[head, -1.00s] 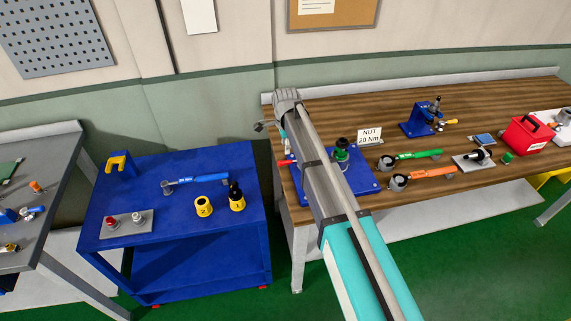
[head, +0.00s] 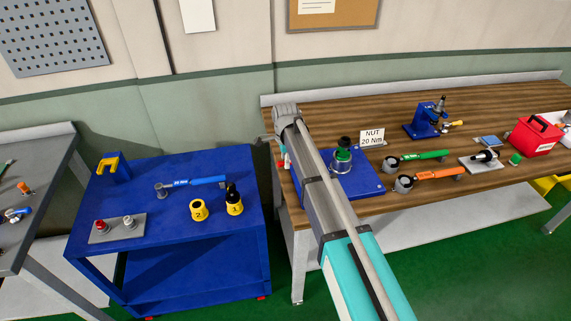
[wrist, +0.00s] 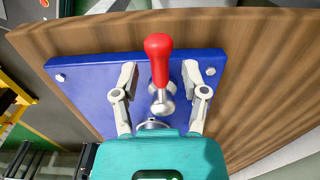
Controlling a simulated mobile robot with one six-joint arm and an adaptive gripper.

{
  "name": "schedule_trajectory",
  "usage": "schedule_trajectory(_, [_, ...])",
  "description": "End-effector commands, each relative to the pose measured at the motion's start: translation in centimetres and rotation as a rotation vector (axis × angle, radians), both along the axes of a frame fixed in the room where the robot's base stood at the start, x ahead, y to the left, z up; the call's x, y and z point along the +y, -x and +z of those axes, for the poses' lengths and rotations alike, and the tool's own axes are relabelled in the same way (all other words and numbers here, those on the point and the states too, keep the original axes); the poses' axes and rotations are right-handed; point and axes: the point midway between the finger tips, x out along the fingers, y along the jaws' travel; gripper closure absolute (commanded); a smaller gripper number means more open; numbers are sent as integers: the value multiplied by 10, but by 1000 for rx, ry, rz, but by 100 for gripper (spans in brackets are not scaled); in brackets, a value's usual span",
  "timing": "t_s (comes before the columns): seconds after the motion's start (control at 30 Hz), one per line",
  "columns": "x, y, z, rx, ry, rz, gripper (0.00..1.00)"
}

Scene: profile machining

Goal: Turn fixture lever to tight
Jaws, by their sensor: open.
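The fixture lever (wrist: 158,62) has a red grip and a silver base, and it shows in the middle of the wrist view. It is mounted on the blue fixture plate (wrist: 85,85), which lies on the wooden bench. My gripper (wrist: 161,76) is open, with one grey finger on each side of the lever and a visible gap on both sides. In the head view, the blue plate (head: 368,183) shows beside my arm, with a green and black part (head: 343,155) on it. My arm hides the lever there.
A sign reading "NUT 20 Nm" (head: 372,137) stands behind the plate. A green wrench (head: 418,157) and an orange wrench (head: 430,175) lie to its right. A blue cart (head: 165,245) with tools stands left of the bench, across a gap.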

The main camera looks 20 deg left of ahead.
Motion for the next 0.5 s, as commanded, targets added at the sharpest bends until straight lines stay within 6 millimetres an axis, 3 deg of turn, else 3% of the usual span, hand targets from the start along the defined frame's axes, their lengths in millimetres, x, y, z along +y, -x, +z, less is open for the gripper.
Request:
schedule_trajectory(0.47, [0,0,-4,0,0,0,43])
schedule_trajectory(0.5, [0,0,-4,0,0,0,48])
